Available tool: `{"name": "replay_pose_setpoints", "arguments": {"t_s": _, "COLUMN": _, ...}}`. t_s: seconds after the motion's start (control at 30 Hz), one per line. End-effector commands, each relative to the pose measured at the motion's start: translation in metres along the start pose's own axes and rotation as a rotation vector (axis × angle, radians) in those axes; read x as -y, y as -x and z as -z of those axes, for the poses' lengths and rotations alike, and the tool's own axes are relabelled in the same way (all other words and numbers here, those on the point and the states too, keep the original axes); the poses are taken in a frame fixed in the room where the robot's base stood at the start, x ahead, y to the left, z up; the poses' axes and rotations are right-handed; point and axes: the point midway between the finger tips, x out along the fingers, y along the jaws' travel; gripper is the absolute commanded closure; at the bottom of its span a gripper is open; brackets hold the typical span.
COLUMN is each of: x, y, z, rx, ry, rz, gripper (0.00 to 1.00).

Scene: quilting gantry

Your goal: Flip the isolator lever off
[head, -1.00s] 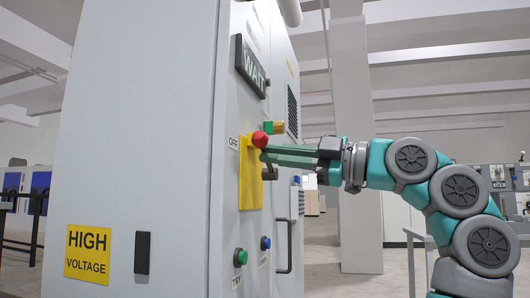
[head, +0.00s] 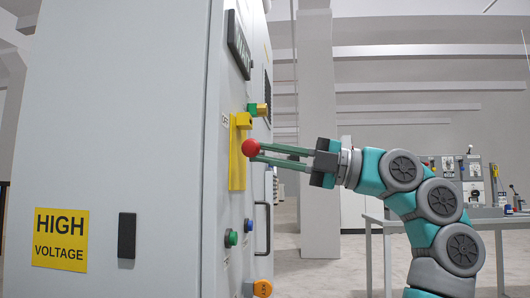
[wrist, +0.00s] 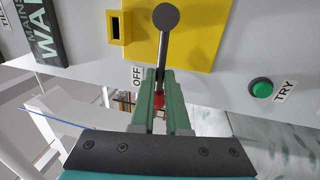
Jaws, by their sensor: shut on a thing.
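The isolator lever has a red knob (head: 251,147) and stands out from a yellow plate (head: 238,150) on the grey cabinet's side face. In the wrist view its grey rod (wrist: 163,55) runs from a round pivot (wrist: 165,17) on the yellow plate to the red knob (wrist: 158,100). My gripper (head: 256,151) reaches in from the right with green fingers. In the wrist view the fingers (wrist: 159,98) are shut around the knob, which they partly hide. An OFF label (wrist: 137,75) shows beside the plate.
The cabinet (head: 130,130) fills the left. A door handle (head: 267,228) sticks out nearby. A table (head: 375,222) stands behind my arm.

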Motion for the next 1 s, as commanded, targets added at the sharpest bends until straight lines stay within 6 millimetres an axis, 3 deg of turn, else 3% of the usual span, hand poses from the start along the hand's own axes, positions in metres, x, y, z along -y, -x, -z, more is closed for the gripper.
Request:
{"name": "replay_pose_setpoints", "arguments": {"t_s": 0.37, "x": 0.0025, "y": -0.0003, "z": 0.001, "rx": -0.004, "ry": 0.005, "rz": 0.006, "gripper": 1.0}}
{"name": "replay_pose_setpoints", "arguments": {"t_s": 0.4, "x": 0.0027, "y": -0.0003, "z": 0.001, "rx": -0.004, "ry": 0.005, "rz": 0.006, "gripper": 0.84}}
{"name": "replay_pose_setpoints", "arguments": {"t_s": 0.63, "x": 0.002, "y": -0.0002, "z": 0.0005, "rx": -0.003, "ry": 0.004, "rz": 0.004, "gripper": 0.58}}
{"name": "replay_pose_setpoints", "arguments": {"t_s": 1.0, "x": 0.0014, "y": 0.0037, "z": -0.0001, "rx": -0.001, "ry": 0.003, "rz": 0.003, "gripper": 0.56}}
